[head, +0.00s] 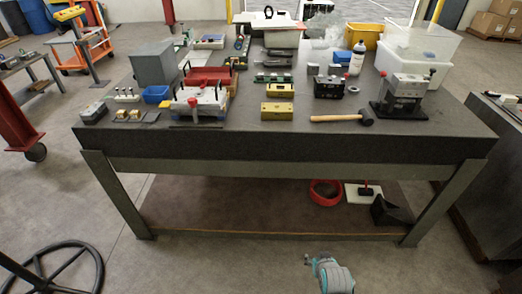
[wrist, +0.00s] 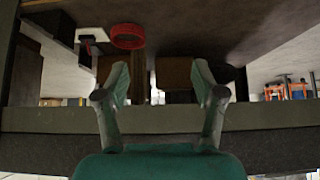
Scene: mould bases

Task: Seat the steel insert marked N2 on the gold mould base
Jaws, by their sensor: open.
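A gold mould base (head: 277,111) sits near the front middle of the table, and a similar gold block (head: 280,90) lies behind it. Small grey steel-looking blocks (head: 313,69) stand farther back, right of centre. No N2 mark is readable, so I cannot tell which piece is the insert. My gripper (wrist: 160,82) is open and empty in the wrist view, with its two fingers apart. That view is upside down and faces the table's front edge and lower shelf. In the head view my teal arm is low in front of the table, far from the gold base.
A mallet (head: 345,119) lies right of the gold base, and a grey press-like stand (head: 402,95) is beyond it. A white fixture with red parts (head: 200,103) stands left. A red ring (head: 325,192) is on the lower shelf. The table's front strip (head: 270,140) is clear.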

